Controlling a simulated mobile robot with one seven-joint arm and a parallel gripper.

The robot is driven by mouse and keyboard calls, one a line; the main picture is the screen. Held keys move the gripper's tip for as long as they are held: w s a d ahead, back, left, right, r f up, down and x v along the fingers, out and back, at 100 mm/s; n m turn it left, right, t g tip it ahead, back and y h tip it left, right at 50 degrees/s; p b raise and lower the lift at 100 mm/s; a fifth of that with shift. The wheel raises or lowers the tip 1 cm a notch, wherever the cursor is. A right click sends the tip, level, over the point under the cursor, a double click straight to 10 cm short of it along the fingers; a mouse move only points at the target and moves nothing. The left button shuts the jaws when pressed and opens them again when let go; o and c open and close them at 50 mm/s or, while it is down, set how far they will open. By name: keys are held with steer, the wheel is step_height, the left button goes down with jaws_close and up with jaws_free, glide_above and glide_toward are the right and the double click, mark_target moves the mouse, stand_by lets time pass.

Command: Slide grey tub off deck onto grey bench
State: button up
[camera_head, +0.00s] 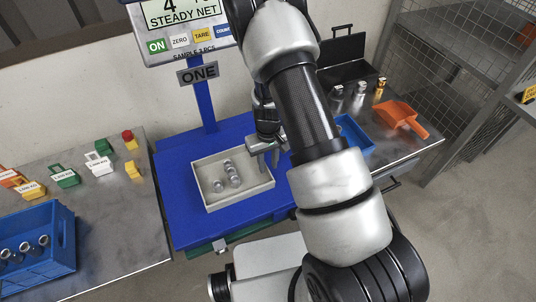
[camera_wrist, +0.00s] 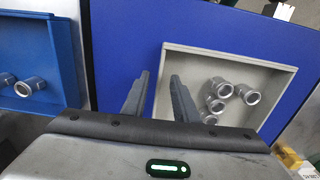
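The grey tub (camera_head: 207,198) is a shallow square tray with several metal castings inside. It sits on the blue deck (camera_head: 185,222) of the scale. In the wrist view the tub (camera_wrist: 230,56) is at the right on the blue deck (camera_wrist: 115,45). My gripper (camera_head: 268,160) is at the tub's right edge in the head view. In the wrist view my gripper (camera_wrist: 160,78) is open, its two fingers on either side of the tub's near side wall; contact cannot be told. Grey metal benches stand left (camera_head: 140,225) and right (camera_head: 415,152) of the deck.
The left bench bears a blue crate (camera_head: 40,280) of castings and several coloured blocks. The right bench bears a blue tray (camera_head: 357,137), an orange scoop (camera_head: 402,117) and a black case (camera_head: 345,62). The scale's post (camera_head: 204,105) rises behind the tub.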

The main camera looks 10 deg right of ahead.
mark_target(267, 169)
steer(key=shift+f, duration=1.7)
jaws_close()
steer(key=shift+a, duration=0.1)
steer(key=shift+s+a, duration=1.2)
steer(key=shift+a, duration=4.6)
steer(key=shift+s+a, duration=1.15)
steer(key=shift+a, duration=4.6)
steer(key=shift+s+a, duration=1.2)
steer(key=shift+a, duration=4.6)
steer(key=shift+s+a+r, duration=0.1)
steer(key=shift+s+a, duration=0.15)
steer(key=shift+a, duration=1.1)
steer(key=shift+s+a+f, duration=0.1)
steer(key=shift+s+a, duration=0.1)
steer(key=shift+a, duration=1.1)
steer(key=shift+s+a+r, duration=0.1)
steer(key=shift+s+a, duration=0.15)
steer(key=shift+a, duration=1.1)
steer(key=shift+c, duration=0.2)
jaws_free()
steer(key=shift+d, duration=0.1)
